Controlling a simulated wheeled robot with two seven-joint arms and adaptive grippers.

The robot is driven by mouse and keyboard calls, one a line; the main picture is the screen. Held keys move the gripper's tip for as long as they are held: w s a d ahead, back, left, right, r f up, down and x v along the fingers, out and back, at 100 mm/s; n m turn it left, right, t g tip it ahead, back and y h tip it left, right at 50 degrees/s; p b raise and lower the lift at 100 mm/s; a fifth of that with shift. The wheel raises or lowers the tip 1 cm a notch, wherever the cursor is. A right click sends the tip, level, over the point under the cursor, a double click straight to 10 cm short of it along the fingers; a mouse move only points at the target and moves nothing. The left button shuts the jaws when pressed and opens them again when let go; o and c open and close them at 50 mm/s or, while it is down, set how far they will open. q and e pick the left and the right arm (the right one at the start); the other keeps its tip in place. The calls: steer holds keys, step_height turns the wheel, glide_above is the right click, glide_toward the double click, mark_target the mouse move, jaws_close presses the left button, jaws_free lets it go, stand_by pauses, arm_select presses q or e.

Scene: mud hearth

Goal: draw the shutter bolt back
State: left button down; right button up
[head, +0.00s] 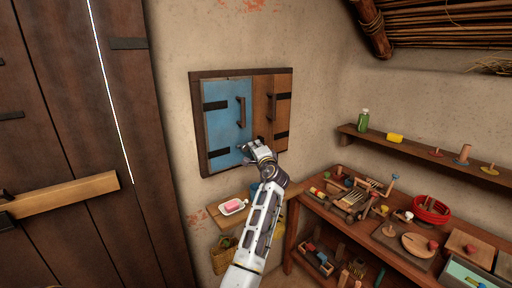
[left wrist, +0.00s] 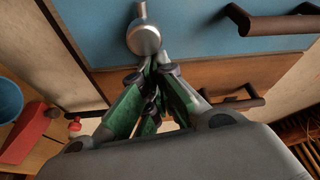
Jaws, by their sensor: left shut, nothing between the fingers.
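The small window shutter has a blue left leaf (head: 224,120) and a brown right leaf (head: 263,97), both closed in a dark wooden frame (head: 197,125). In the left wrist view a round grey metal knob (left wrist: 144,39) on a short stem stands in front of the blue leaf (left wrist: 205,28); it seems to be the bolt's knob. My left gripper (head: 249,149) is at the lower middle of the shutter. Its green fingers (left wrist: 152,75) are shut and empty, their tips close to the knob; I cannot tell whether they touch. The rest of the bolt is hidden by my gripper. My right gripper is out of view.
Dark handles stand out from the blue leaf (head: 241,112) and the brown leaf (head: 271,106). Below is a small shelf with a pink soap on a white dish (head: 233,206). A crowded workbench (head: 345,226) stands right, a large barred door (head: 75,140) left.

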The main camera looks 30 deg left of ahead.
mark_target(243, 149)
arm_select(q)
steer(key=s, duration=0.1)
steer(key=s+a+p, duration=0.1)
steer(key=s, duration=0.2)
steer(key=shift+s+a+p, duration=0.1)
steer(key=shift+a+p, duration=0.2)
steer(key=shift+a, duration=0.1)
steer(key=shift+s+a, duration=0.25)
steer(key=shift+s, duration=0.4)
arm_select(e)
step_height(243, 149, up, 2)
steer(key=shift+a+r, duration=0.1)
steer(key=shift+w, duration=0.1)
